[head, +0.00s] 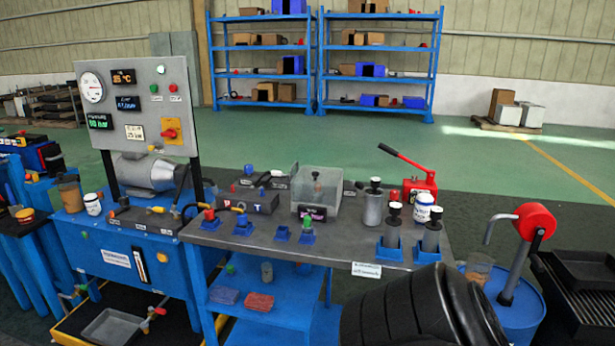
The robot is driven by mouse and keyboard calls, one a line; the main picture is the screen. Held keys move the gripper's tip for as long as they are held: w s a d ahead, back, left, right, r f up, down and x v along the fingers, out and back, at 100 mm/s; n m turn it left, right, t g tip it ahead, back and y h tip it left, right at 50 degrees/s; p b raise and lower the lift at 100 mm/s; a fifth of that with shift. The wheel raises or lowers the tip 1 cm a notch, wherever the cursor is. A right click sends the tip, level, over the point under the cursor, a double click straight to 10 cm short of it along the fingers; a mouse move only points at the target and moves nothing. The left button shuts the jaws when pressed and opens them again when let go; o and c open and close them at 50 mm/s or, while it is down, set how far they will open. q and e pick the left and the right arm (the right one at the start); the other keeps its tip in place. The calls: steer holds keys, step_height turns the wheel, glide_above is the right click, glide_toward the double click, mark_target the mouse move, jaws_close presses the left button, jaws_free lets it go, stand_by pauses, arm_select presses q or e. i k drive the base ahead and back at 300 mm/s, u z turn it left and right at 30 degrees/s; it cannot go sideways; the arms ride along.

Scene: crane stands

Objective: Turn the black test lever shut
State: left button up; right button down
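I cannot tell for sure which part is the black test lever. A dark, thin lever-like part (183,184) stands by the silver motor (148,172) on the blue test stand (140,250). Small dark fittings with hoses lie on the stand's top around it, too small to read. A red hand pump (420,187) at the back of the grey bench has a long handle with a black grip (388,149), raised to the left. Neither gripper shows in the head view.
The grey bench (240,236) carries a clear box (320,188), several blue holders (283,233) and metal cylinders (374,206). A gauge panel (138,105) rises at left. A blue drum (519,310) with a red-wheeled crank pump (535,221) stands right. Green floor behind is open.

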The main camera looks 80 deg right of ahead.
mark_target(359, 184)
steer(key=z, duration=0.75)
steer(key=i, duration=1.2)
steer(key=z, duration=1.2)
